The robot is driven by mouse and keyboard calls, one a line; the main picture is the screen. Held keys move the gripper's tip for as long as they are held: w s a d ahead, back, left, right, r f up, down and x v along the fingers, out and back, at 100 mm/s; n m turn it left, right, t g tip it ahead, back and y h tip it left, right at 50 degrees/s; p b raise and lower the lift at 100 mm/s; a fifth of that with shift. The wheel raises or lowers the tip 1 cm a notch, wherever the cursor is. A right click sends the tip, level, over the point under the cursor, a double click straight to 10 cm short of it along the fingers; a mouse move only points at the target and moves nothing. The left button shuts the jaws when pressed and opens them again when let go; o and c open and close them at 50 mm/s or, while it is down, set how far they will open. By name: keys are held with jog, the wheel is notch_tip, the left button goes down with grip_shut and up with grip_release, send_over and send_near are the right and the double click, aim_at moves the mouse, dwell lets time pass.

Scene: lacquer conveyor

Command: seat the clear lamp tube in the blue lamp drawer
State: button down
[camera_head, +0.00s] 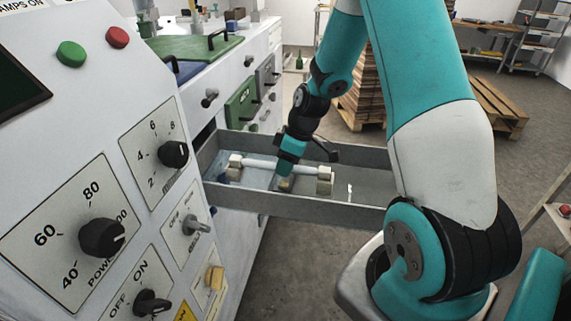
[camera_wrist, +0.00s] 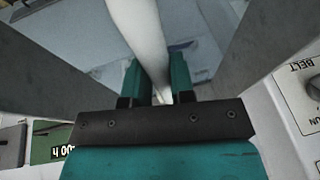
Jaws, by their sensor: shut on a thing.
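The lamp tube (camera_head: 262,165), a pale whitish rod, lies lengthwise inside the open grey-walled drawer (camera_head: 290,203). Its ends are at two cream end blocks, a left block (camera_head: 235,172) and a right block (camera_head: 325,183); I cannot tell whether they are seated in them. My gripper (camera_head: 287,172) reaches down into the drawer and is shut on the tube near its middle. In the wrist view the tube (camera_wrist: 142,35) runs between the teal fingers of my gripper (camera_wrist: 158,82). The drawer's front is hidden behind my arm.
The control panel (camera_head: 130,200) with knobs and switches stands close on the left. A shut green drawer (camera_head: 241,104) and a grey drawer (camera_head: 266,76) are beyond the open one. The drawer's right part has bare floor. Pallets (camera_head: 492,105) stand farther back.

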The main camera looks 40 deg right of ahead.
jog(key=shift+f+b, duration=0.8)
jog(key=shift+f, duration=0.2)
jog(key=c, duration=0.9)
grip_release()
jog(key=shift+r, duration=0.1)
jog(key=b+v, duration=0.2)
jog(key=v, duration=1.5)
jog(key=shift+r+b, duration=0.1)
jog(key=shift+b, duration=0.25)
